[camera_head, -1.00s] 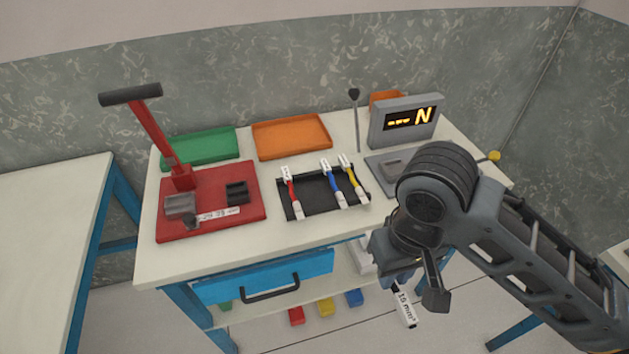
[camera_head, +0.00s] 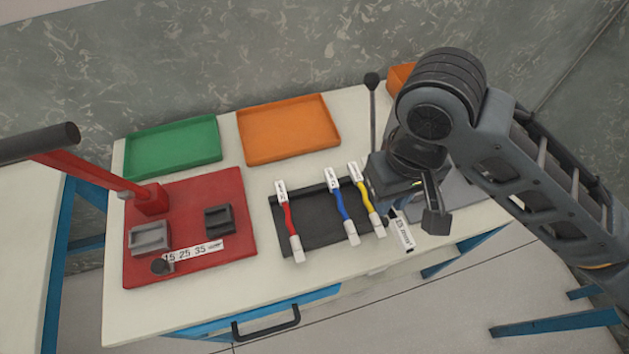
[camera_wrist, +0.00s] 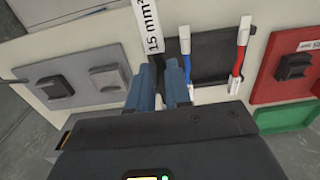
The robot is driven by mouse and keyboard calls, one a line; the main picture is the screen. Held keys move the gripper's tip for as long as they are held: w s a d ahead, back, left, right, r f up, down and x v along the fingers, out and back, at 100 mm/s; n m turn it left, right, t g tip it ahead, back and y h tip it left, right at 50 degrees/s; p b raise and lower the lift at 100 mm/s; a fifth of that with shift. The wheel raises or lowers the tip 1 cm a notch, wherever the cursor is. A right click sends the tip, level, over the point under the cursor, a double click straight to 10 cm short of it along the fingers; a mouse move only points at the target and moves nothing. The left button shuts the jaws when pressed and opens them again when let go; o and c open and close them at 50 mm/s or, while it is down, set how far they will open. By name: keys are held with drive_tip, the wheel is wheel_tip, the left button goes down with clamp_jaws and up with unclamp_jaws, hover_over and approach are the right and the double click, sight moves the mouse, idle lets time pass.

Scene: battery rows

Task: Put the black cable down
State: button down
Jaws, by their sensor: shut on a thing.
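My gripper (camera_head: 392,200) is above the front right part of the workbench, just right of the black rack (camera_head: 318,243). In the wrist view its blue fingers (camera_wrist: 163,82) are shut on the black cable, which is mostly hidden between them. The cable's white tag (camera_head: 402,234), marked in mm², hangs below the gripper in the head view; it also shows in the wrist view (camera_wrist: 150,32). A red cable (camera_head: 287,218), a blue cable (camera_head: 341,205) and a yellow cable (camera_head: 366,200) lie across the rack. The rack's right end is close to the held cable.
A red press base (camera_head: 225,190) with a long lever stands at left. Green (camera_head: 172,148) and orange (camera_head: 288,130) trays lie at the back. A grey device (camera_head: 455,188) is partly hidden behind my arm at right. The bench top (camera_head: 258,305) is bare in front of the rack.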

drive_tip(key=shift+w+a+f, duration=0.1)
drive_tip(key=shift+w+a, duration=0.1)
drive_tip(key=shift+w, duration=0.15)
drive_tip(key=w+a+f, duration=0.1)
drive_tip(key=a+f, duration=0.1)
drive_tip(key=a, duration=0.1)
drive_tip(key=w+a+f, duration=0.1)
drive_tip(key=a+f, duration=0.1)
drive_tip(key=a, duration=0.2)
drive_tip(key=w+a+f, duration=0.1)
drive_tip(key=a+f, duration=0.1)
drive_tip(key=a, duration=0.2)
drive_tip(key=shift+f, duration=0.4)
drive_tip(key=shift+f+p, duration=0.35)
drive_tip(key=shift+f, duration=1.65)
drive_tip(key=c, duration=1.1)
unclamp_jaws()
drive_tip(key=shift+f, duration=0.1)
drive_tip(key=shift+o, duration=0.2)
wheel_tip(320, 180, up, 12)
